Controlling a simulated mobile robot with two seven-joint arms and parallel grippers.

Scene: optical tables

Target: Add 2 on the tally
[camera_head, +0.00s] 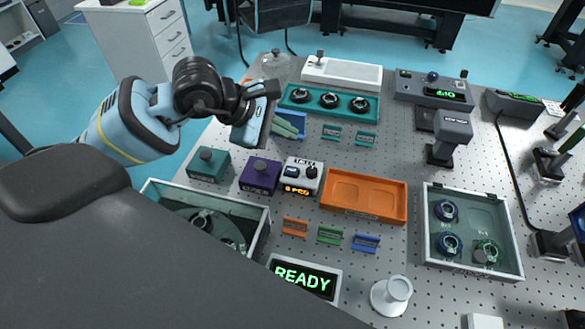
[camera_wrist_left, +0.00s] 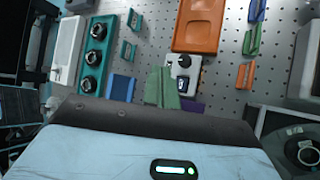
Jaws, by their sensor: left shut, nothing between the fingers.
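The tally (camera_head: 302,175) is a small white box with a dark knob, a blue-grey button and an orange lit display on its front. The display's digit is too small to read surely. It also shows in the left wrist view (camera_wrist_left: 196,76), beyond the fingers. My left gripper (camera_head: 289,129) has green fingers, which are shut and empty. In the head view it is behind the tally and a little to its left, apart from it. In the left wrist view its fingers (camera_wrist_left: 162,88) partly cover the area beside the tally. My right gripper is in neither view.
A purple box (camera_head: 260,175) and a teal box (camera_head: 208,164) stand left of the tally. An orange tray (camera_head: 363,195) is close on its right. A teal panel with several knobs (camera_head: 330,103) stands behind. Small coloured holders and a READY display (camera_head: 303,278) are in front.

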